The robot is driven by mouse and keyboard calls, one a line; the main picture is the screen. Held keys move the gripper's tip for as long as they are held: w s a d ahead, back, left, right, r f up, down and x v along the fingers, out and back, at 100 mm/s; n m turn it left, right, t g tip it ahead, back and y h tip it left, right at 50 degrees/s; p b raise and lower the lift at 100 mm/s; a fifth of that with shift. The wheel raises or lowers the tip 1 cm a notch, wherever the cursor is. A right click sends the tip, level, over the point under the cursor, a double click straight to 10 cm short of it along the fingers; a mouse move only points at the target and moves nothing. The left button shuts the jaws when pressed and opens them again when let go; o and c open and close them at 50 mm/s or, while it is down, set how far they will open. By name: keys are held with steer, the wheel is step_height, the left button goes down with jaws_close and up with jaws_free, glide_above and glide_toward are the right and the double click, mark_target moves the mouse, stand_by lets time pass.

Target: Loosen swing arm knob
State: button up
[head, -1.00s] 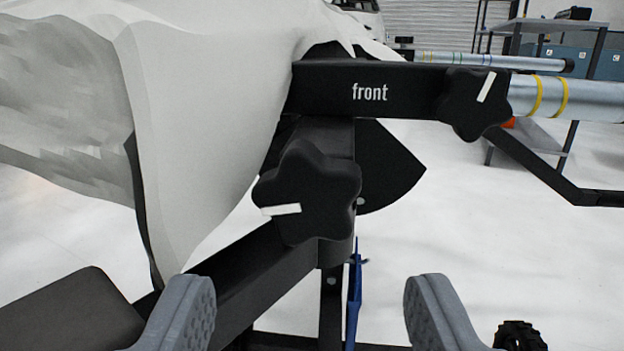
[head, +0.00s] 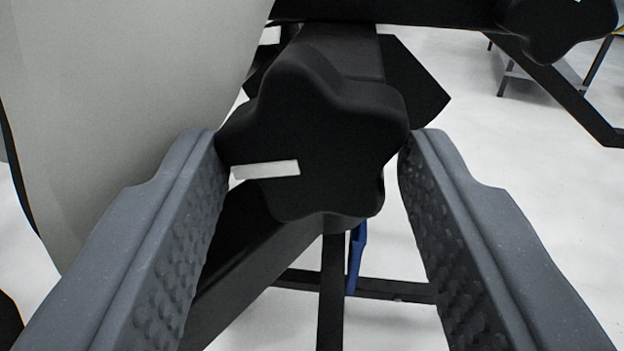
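The swing arm knob (head: 335,125) is a black, lobed knob with a white mark on its left side, pointing left. It sits on the black swing arm joint, large in the middle of the head view. My gripper (head: 312,150) is open, with one grey fingertip at each side of the knob. The left fingertip is close to the knob's left lobe and the right fingertip is close to its right lobe. I cannot tell whether they touch it. A second black knob (head: 560,25) is at the top right, on the black upper bar (head: 400,10).
A large light grey wrapped panel (head: 120,80) fills the upper left, close to my left finger. A black lower arm (head: 250,262) runs down-left beneath the knob. A black stand post (head: 332,290) and a blue part (head: 356,255) are below.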

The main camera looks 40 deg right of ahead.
steer(key=shift+r+n+p, duration=0.25)
steer(key=shift+n+p, duration=0.35)
steer(key=shift+p, duration=0.6)
steer(key=n+p, duration=0.2)
steer(key=p, duration=0.1)
steer(key=shift+f+n+g+p, duration=0.1)
steer(key=shift+n+g+p, duration=0.2)
steer(key=shift+n+p, duration=0.4)
steer(key=o, duration=0.7)
steer(key=shift+s, duration=0.15)
steer(key=p+v, duration=0.2)
steer(key=v, duration=1.1)
steer(key=shift+s+a, duration=0.15)
steer(key=shift+s, duration=0.1)
steer(key=shift+o, duration=0.3)
